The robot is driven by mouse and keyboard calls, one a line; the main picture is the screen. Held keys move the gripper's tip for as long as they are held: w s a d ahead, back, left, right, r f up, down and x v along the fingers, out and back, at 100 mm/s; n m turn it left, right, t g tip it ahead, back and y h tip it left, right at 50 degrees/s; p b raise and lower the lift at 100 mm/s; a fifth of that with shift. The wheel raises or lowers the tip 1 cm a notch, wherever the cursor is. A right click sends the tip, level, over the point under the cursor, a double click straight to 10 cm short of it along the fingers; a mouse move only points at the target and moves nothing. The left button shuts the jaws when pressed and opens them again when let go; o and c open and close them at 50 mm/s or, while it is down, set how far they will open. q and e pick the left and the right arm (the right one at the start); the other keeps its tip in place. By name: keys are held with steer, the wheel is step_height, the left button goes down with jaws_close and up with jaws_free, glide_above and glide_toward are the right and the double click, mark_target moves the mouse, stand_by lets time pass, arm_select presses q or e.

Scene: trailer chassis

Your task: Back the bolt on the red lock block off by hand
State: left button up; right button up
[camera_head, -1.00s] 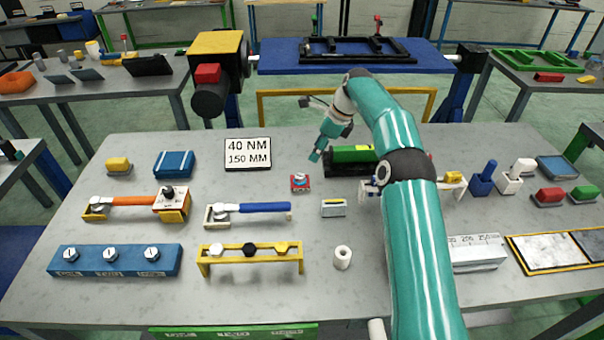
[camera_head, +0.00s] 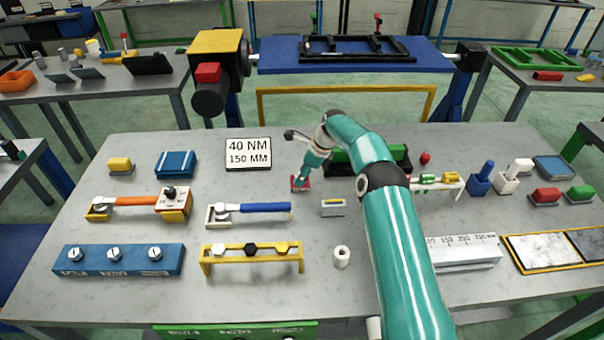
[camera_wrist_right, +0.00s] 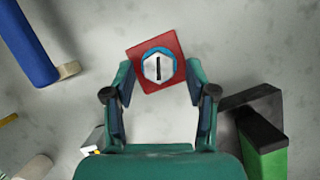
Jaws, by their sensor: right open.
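The red lock block (camera_head: 300,184) sits on the grey table right of the blue-handled wrench, mostly hidden by my gripper in the head view. In the right wrist view the red lock block (camera_wrist_right: 137,55) shows from above, turned slightly. Its bolt (camera_wrist_right: 158,66) has a pale hex head with a dark slot line and a blue ring around it. My right gripper (camera_head: 301,176) points down at the block. In the wrist view the right gripper (camera_wrist_right: 160,78) is open, its fingers on either side of the block's near part. Contact cannot be told. My left gripper is out of view.
The blue-handled wrench (camera_head: 262,208) lies left of the block. A small grey-green box (camera_head: 332,208) stands in front right, and a black and green block (camera_head: 345,160) lies behind right. A yellow bolt rack (camera_head: 230,257) stands nearer the front. Bare table surrounds the block.

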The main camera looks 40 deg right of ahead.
jaws_close()
steer(key=shift+d+n, duration=0.1)
steer(key=shift+n, duration=0.3)
steer(key=shift+r+n, duration=0.1)
steer(key=shift+n, duration=0.3)
jaws_free()
steer(key=shift+y, duration=0.3)
